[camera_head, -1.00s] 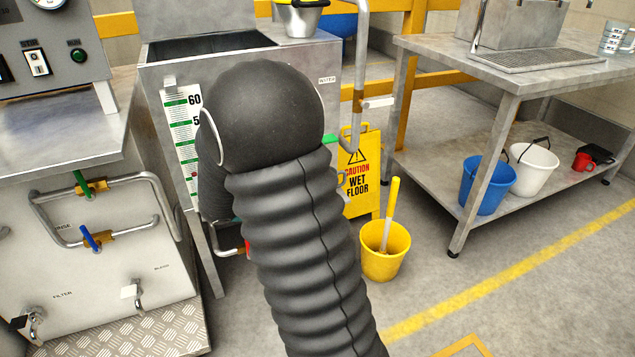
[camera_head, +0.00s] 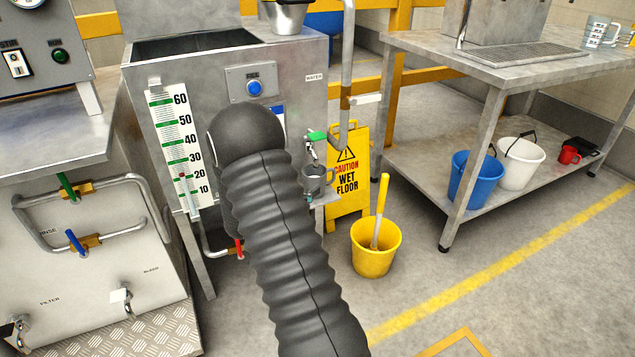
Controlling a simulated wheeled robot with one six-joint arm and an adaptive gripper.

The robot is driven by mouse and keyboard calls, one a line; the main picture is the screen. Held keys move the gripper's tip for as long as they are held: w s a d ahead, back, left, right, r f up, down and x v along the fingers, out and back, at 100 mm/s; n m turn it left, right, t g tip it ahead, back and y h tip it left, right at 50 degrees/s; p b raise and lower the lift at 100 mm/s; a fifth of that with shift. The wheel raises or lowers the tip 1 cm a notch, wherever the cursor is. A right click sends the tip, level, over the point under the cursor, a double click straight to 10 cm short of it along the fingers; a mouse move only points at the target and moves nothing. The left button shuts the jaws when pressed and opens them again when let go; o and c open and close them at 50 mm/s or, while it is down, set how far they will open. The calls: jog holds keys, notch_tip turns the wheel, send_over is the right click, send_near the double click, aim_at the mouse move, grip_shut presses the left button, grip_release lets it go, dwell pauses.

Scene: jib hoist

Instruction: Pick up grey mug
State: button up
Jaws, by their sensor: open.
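A grey mug (camera_head: 314,181) sits on a small ledge (camera_head: 326,198) at the front right of the metal water tank (camera_head: 300,85). It is below a tap with a green handle (camera_head: 317,137). The mug looks upright; my arm passes close to its left in the picture. My arm, in a black ribbed sleeve, fills the middle of the view, and its rounded bend covers part of the tank front. My gripper is not visible; the arm beyond the bend is hidden behind the sleeve.
A yellow wet-floor sign (camera_head: 352,175) stands just behind and right of the mug. A yellow bucket (camera_head: 375,250) with an upright handle in it is on the floor.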

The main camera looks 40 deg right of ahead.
aim_at(322, 168)
jog(key=shift+w+d+p, duration=0.1)
jog(key=shift+w+d, duration=0.15)
jog(key=shift+d, duration=0.8)
jog(key=shift+w+d+p, duration=0.1)
jog(key=shift+w+d, duration=0.2)
jog(key=shift+d, duration=0.8)
jog(key=shift+w+d+p, duration=0.1)
jog(key=shift+w+d, duration=0.15)
jog(key=shift+d, duration=0.8)
jog(key=c, duration=1.4)
jog(key=shift+c, duration=0.2)
